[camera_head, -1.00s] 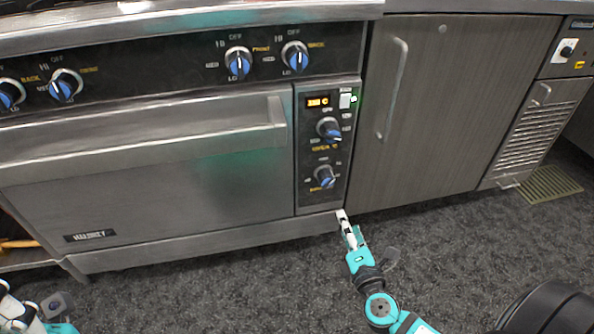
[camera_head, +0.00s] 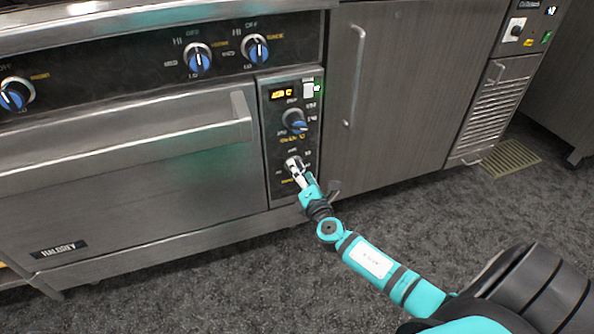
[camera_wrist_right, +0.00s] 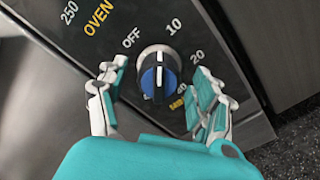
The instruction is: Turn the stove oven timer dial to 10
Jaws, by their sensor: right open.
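The timer dial (camera_wrist_right: 158,75) is a round blue-and-black knob with a silver rim in the right wrist view. The labels OFF, 10 and 20 run around its upper side. Its bar stands roughly upright in the picture; which mark it points at I cannot tell for sure. My right gripper (camera_wrist_right: 158,100) is open, with one finger on each side of the dial, and does not appear closed on it. In the head view my right gripper (camera_head: 297,170) covers most of the dial, the lower knob of the oven panel (camera_head: 270,150). My left gripper is out of view.
The oven temperature knob (camera_head: 294,121) sits just above the gripper, under a lit display (camera_head: 282,93). The oven door handle (camera_head: 130,145) sticks out at the left. A cabinet door (camera_head: 400,90) stands at the right. The floor (camera_head: 200,290) in front is clear.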

